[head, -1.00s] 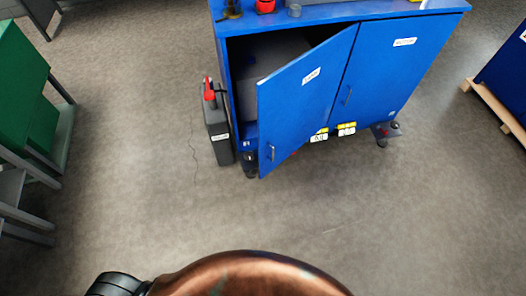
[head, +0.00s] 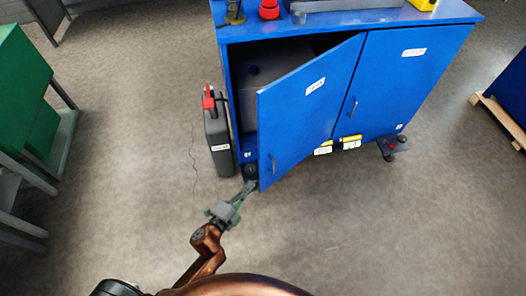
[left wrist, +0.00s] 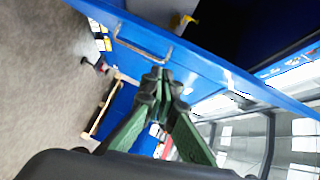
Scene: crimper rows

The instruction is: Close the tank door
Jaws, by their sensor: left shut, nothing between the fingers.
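The blue tank door (head: 300,125) is the left door of a blue wheeled cabinet (head: 437,22). It stands ajar, its free edge swung out toward me. A pale grey tank (head: 288,58) shows in the dark opening behind it. The door has a white label and a metal handle (head: 273,165) low by its free edge. My left gripper (head: 250,186) is shut and empty at the door's lower free corner. In the left wrist view its green fingers (left wrist: 160,76) are together near the handle (left wrist: 143,46); I cannot tell whether they touch the door. My right gripper is not in view.
The cabinet's right door (head: 400,85) is shut. A dark grey canister (head: 218,140) with a red top stands on the floor left of the cabinet. A green unit (head: 22,90) stands at far left, a pallet (head: 498,120) at far right. The floor in front is clear.

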